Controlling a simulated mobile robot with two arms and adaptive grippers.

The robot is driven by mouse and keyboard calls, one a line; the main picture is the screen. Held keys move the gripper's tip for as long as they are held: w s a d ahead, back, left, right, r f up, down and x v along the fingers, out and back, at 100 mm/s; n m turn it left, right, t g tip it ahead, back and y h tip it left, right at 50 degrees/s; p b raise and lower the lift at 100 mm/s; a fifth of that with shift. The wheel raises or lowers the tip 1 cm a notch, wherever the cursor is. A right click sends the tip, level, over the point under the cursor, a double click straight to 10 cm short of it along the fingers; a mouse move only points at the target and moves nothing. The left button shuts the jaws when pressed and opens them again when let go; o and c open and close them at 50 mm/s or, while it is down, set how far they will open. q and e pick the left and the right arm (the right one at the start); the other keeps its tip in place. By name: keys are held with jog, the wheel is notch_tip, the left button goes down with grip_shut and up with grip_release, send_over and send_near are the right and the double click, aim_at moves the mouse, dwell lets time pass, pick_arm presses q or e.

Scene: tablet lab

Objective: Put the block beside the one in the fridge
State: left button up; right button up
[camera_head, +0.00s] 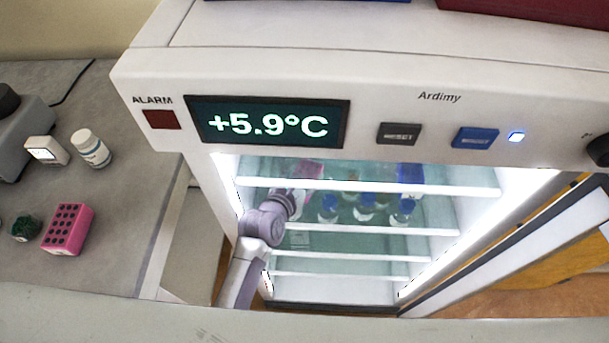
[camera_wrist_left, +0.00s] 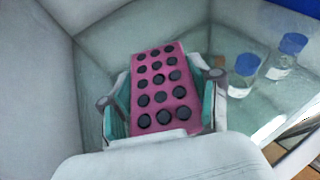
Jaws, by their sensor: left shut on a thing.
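My left gripper (camera_head: 299,192) reaches into the open fridge (camera_head: 200,93) at the left side of a glass shelf. It is shut on a pink block with rows of dark round holes (camera_wrist_left: 160,85), gripped by its two long sides in the left wrist view. In the head view the pink block (camera_head: 309,169) shows faintly behind the shelf edge. I cannot tell whether it touches the shelf. A blue object, perhaps the other block (camera_head: 411,178), stands at the right on the shelf; its blue edge shows in the wrist view (camera_wrist_left: 297,4). My right gripper is out of view.
Blue-capped bottles (camera_head: 327,208) stand right of my gripper, also in the wrist view (camera_wrist_left: 243,75). The fridge wall (camera_wrist_left: 40,75) is close on the left. Another pink block (camera_head: 67,229), a white bottle (camera_head: 91,148) and a small device (camera_head: 46,150) are on the counter (camera_head: 125,205).

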pick_arm(q)
jog(key=o, duration=1.3)
jog(key=shift+f, duration=0.1)
jog(key=shift+o, duration=0.3)
jog(key=s+a+b, duration=0.1)
jog(key=s+a, duration=0.4)
jog(key=s, duration=0.7)
jog(key=shift+r+b, duration=0.4)
